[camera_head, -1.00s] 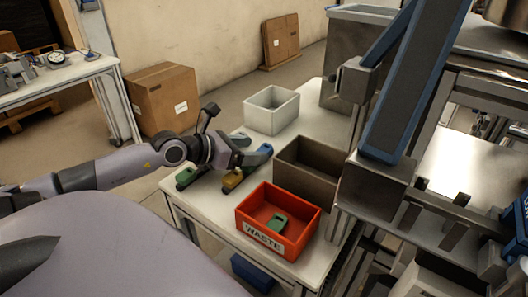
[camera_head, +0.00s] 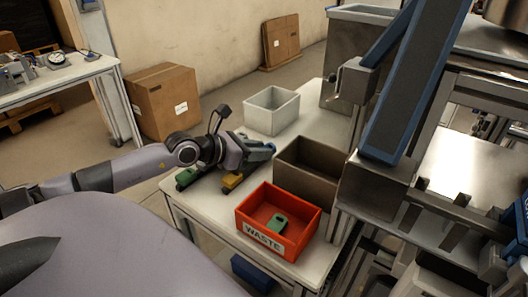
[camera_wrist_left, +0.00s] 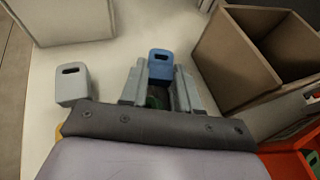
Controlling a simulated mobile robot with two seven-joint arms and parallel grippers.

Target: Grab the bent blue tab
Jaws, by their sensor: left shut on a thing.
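My left gripper (camera_head: 262,150) is over the white table, beyond the yellow tab (camera_head: 232,182) and a green tab (camera_head: 187,177). In the left wrist view, the left gripper's two grey fingers (camera_wrist_left: 160,80) are shut on the blue tab (camera_wrist_left: 160,65). The blue tab's slotted end sticks out past the fingertips; its lower part is hidden between them, and I cannot tell how it is bent. A grey tab with a slot (camera_wrist_left: 72,83) stands left of the fingers, apart from them. My right gripper is not in view.
A red WASTE bin (camera_head: 262,238) holding a green tab (camera_head: 279,222) stands at the table's front. A brown open bin (camera_head: 300,178) is right of my left gripper, and a white bin (camera_head: 270,118) is behind it. A metal machine frame (camera_head: 375,195) stands to the right.

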